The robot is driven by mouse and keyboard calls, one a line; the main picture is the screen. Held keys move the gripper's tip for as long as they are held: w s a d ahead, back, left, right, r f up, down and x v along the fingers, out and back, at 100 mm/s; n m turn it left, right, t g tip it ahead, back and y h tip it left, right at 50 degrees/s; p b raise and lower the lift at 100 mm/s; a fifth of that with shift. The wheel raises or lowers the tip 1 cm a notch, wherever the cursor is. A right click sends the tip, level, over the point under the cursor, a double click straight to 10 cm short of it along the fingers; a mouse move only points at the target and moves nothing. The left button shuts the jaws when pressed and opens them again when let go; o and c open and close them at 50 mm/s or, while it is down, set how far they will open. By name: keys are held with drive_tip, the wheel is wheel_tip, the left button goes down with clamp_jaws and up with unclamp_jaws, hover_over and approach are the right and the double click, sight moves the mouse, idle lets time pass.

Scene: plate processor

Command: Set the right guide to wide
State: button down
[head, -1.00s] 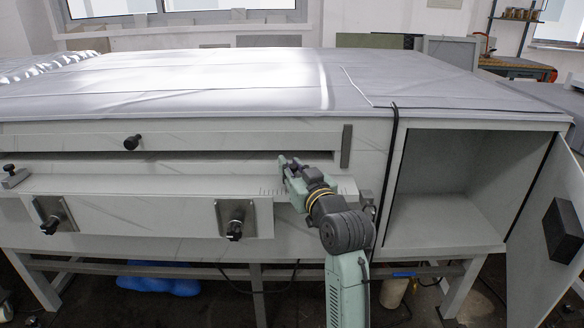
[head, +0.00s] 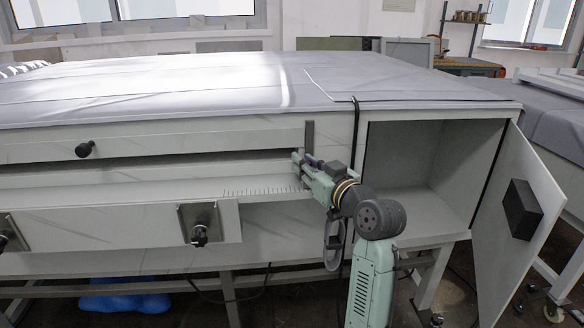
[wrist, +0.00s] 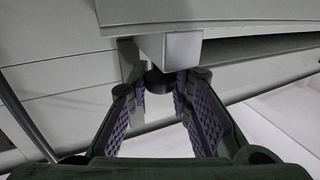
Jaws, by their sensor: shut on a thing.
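The right guide shows in the wrist view as a light grey block (wrist: 182,46) with a dark round knob (wrist: 157,80) below it. My gripper (wrist: 161,92) has its padded fingers on both sides of this knob and is shut on it. In the head view my gripper (head: 302,168) is at the right end of the tick-marked scale (head: 262,191), on the feed shelf. The guide itself is mostly hidden there by the fingers.
A dark upright strip (head: 309,136) stands just above my gripper. A black knob (head: 85,149) is on the front panel at left, and a clamp knob (head: 200,236) sits below the shelf. At right is an empty open cabinet (head: 428,165) with its door (head: 519,240) swung out.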

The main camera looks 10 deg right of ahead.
drive_tip(key=shift+d, duration=0.3)
drive_tip(key=c, duration=1.6)
unclamp_jaws()
drive_tip(key=shift+d, duration=0.1)
drive_tip(key=shift+o, duration=0.8)
drive_tip(key=v, duration=1.2)
